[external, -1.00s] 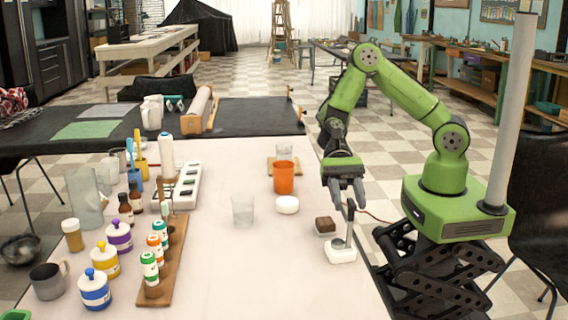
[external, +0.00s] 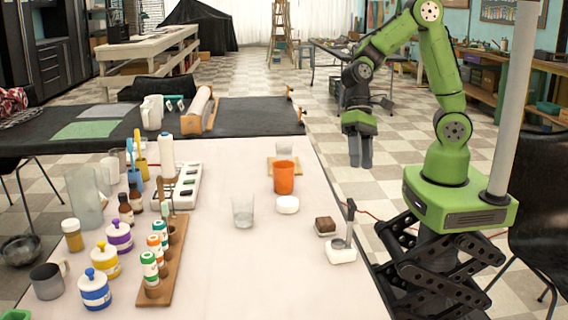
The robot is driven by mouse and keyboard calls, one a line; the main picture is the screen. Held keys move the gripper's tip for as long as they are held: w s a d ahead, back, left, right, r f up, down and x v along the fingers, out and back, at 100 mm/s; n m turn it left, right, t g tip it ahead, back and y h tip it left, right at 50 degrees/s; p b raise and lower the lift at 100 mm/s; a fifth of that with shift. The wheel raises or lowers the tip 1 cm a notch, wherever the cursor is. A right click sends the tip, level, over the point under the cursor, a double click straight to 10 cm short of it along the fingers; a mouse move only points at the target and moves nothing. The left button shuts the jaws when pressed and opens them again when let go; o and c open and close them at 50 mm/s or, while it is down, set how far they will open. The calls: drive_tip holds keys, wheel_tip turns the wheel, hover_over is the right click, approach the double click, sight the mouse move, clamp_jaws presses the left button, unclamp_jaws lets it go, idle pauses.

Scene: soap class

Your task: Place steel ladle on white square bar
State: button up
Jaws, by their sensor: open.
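A white square bar (external: 341,256) lies near the right edge of the white table. The steel ladle (external: 347,232) rests on it, its bowl down on the bar's top and its dark handle standing upright. My gripper (external: 360,162) is open and empty, fingers pointing down. It is raised above and behind the ladle, past the table's right edge, and apart from it.
A round white soap (external: 288,205), an orange cup (external: 284,177) and a clear glass (external: 243,211) stand further left. Jars and bottles crowd the table's left side. The front middle is clear.

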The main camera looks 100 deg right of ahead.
drive_tip(key=s+d+r+n+t+h, duration=0.5)
drive_tip(key=s+d+r+n, duration=0.4)
drive_tip(key=s, duration=0.5)
drive_tip(key=shift+d+r+h, duration=0.5)
drive_tip(key=shift+d+r, duration=0.25)
drive_tip(key=shift+d, duration=0.45)
drive_tip(key=shift+r, duration=0.1)
